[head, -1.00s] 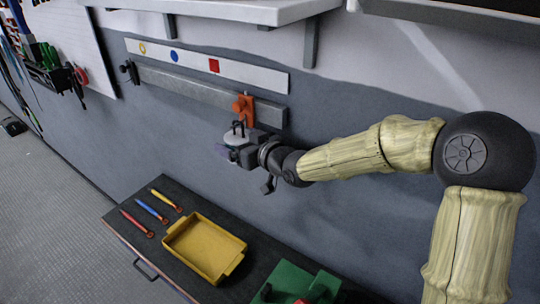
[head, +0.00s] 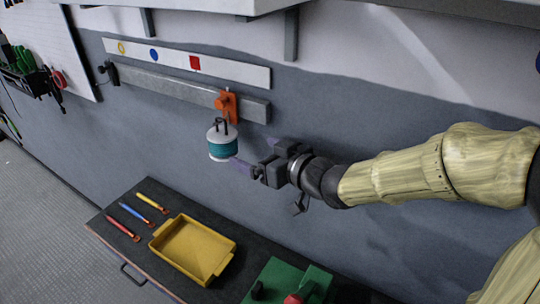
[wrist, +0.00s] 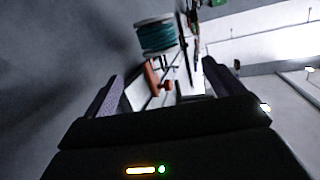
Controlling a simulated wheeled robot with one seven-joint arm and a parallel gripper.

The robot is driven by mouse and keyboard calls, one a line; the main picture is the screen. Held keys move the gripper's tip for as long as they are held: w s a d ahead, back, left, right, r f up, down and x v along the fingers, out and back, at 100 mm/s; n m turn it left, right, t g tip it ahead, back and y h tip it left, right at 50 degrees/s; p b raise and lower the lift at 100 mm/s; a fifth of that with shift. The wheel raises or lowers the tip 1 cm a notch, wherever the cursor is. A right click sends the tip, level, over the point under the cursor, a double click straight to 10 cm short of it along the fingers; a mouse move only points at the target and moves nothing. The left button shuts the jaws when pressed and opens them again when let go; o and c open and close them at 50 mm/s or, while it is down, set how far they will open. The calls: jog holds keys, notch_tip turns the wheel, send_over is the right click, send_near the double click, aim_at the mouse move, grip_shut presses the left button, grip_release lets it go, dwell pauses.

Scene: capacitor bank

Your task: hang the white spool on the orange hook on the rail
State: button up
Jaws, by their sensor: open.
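The white spool (head: 222,141), wound with teal thread, hangs below the orange hook (head: 227,104) on the grey rail (head: 165,86). A dark loop at its top meets the hook's lower part; the exact contact is too small to make out. My gripper (head: 252,165) is open and empty, just right of the spool and apart from it. In the wrist view the spool (wrist: 157,36) is ahead, beyond the open fingers (wrist: 160,85), and the orange hook (wrist: 152,78) shows between them.
A black clamp-like piece (head: 111,73) sits at the rail's left end. Below, a dark cabinet top holds a yellow tray (head: 194,250), several coloured tools (head: 137,215) and a green block (head: 287,281). A shelf (head: 215,5) juts out above. The wall around the spool is clear.

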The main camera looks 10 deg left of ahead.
jog(key=v, duration=0.3)
jog(key=shift+p, duration=0.35)
